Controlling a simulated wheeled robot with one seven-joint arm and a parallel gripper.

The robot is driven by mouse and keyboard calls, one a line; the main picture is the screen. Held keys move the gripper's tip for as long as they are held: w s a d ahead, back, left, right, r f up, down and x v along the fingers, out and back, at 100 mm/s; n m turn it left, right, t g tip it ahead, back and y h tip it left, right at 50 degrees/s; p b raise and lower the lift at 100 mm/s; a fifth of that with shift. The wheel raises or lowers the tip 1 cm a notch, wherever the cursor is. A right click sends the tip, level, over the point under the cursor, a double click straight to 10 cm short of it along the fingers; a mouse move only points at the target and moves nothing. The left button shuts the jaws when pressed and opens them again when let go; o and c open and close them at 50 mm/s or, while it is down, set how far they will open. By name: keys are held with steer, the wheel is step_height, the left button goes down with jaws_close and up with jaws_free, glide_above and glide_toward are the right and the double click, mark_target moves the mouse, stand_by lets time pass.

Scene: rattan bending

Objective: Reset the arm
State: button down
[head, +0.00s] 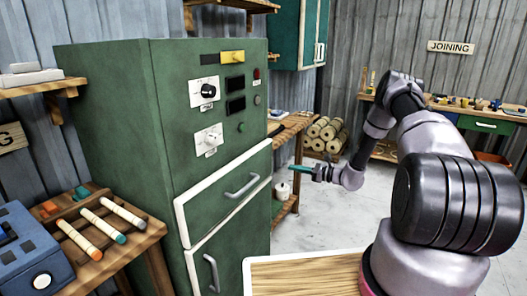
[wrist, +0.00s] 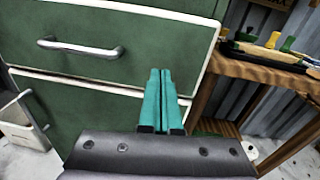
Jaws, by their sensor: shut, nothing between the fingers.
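My gripper (head: 296,168) is held out to the left in the head view, at the end of my bent arm. Its teal fingers point toward the green cabinet's front. In the wrist view the two fingers (wrist: 162,95) lie side by side, shut with nothing between them. Behind them is the green cabinet (head: 165,120) with an upper drawer (head: 225,195) and a lower door or drawer (head: 235,245). The upper drawer's metal handle (wrist: 80,47) shows left of the fingers, apart from them. The upper drawer looks shut.
A wooden side shelf (wrist: 265,75) with tools stands right of the cabinet. At left are a blue box (head: 30,250) and several coloured-end sticks (head: 100,228) on a wooden stand. A wooden top (head: 305,276) is in front. Rolled bundles (head: 325,133) lie behind. Grey floor is open at middle right.

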steer(key=s+a+r+n+g+h, duration=0.1)
steer(key=s+a+r+n+g, duration=0.2)
steer(key=r, duration=0.6)
steer(key=s+a+r+n+g+h, duration=0.1)
steer(key=s+r+n+g+h, duration=0.1)
steer(key=s+r+n, duration=0.6)
steer(key=s+a+r+n+g+h, duration=0.1)
steer(key=s+a+r+g, duration=0.15)
steer(key=r, duration=0.85)
steer(key=s+d+r+n+t+h, duration=0.2)
steer(key=s+r, duration=0.3)
steer(key=s, duration=0.4)
steer(key=s+d+r+n+t+h, duration=0.1)
steer(key=s+d+r+n+h, duration=0.1)
steer(key=s, duration=0.6)
steer(key=s+d+r+n+t+h, duration=0.2)
steer(key=s+d+r+n+h, duration=0.1)
steer(key=s+r, duration=0.5)
steer(key=shift+s+d+r+t+h, duration=0.35)
steer(key=shift+s+d+h, duration=0.45)
steer(key=shift+h, duration=0.2)
